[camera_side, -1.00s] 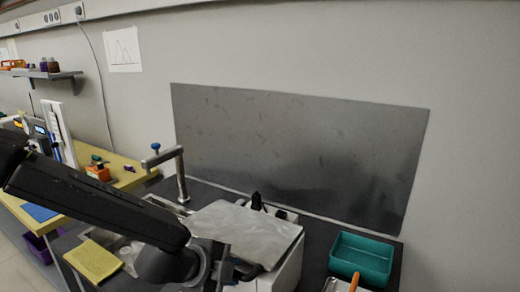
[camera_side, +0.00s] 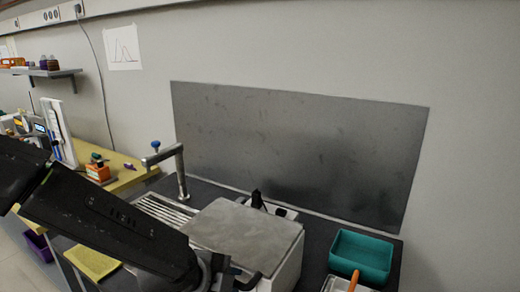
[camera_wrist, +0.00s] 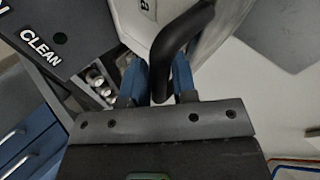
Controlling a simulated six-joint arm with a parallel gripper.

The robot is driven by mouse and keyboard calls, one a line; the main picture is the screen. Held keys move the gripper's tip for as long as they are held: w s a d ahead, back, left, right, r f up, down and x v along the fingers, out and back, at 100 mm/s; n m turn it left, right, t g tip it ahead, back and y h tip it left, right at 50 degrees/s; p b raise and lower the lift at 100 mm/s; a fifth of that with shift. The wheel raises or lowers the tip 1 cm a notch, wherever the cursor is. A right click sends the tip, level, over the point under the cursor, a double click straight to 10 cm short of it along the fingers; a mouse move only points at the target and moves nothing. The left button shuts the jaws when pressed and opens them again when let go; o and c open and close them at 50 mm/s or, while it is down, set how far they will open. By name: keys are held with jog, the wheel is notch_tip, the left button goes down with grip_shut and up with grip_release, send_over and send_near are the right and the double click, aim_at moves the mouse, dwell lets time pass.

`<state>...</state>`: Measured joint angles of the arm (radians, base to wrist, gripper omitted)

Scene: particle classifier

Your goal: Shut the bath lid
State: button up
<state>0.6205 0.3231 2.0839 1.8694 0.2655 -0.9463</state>
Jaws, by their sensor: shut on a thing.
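The bath (camera_side: 288,272) is a white box on the dark bench. Its grey lid (camera_side: 240,232) lies over the top, flat or nearly flat; the near edge is partly hidden, so I cannot tell if it is fully seated. A black curved handle (camera_side: 249,282) sticks out at the lid's near side. My gripper (camera_wrist: 160,80) is shut on this handle, with its blue fingers on either side of the black bar (camera_wrist: 178,50) in the wrist view. In the side view my arm hides most of the gripper.
A teal bin (camera_side: 362,257) stands right of the bath, with an orange-handled tool (camera_side: 354,280) in front. A metal tap (camera_side: 180,170) and slatted rack (camera_side: 165,208) are to the left, near a yellow cloth (camera_side: 93,259). A dark panel marked CLEAN (camera_wrist: 55,35) is close in the wrist view.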

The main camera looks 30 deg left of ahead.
jog(key=shift+o, duration=0.3)
jog(key=shift+s+f, duration=0.15)
jog(key=shift+f, duration=0.5)
jog(key=shift+o, duration=0.2)
jog(key=o, duration=0.4)
jog(key=shift+o, duration=0.2)
jog(key=shift+r, duration=0.15)
jog(key=shift+s+r, duration=0.1)
jog(key=shift+r, duration=0.15)
jog(key=v, duration=0.6)
jog(key=shift+s, duration=0.15)
jog(key=shift+a+r, duration=0.1)
jog(key=shift+r, duration=0.05)
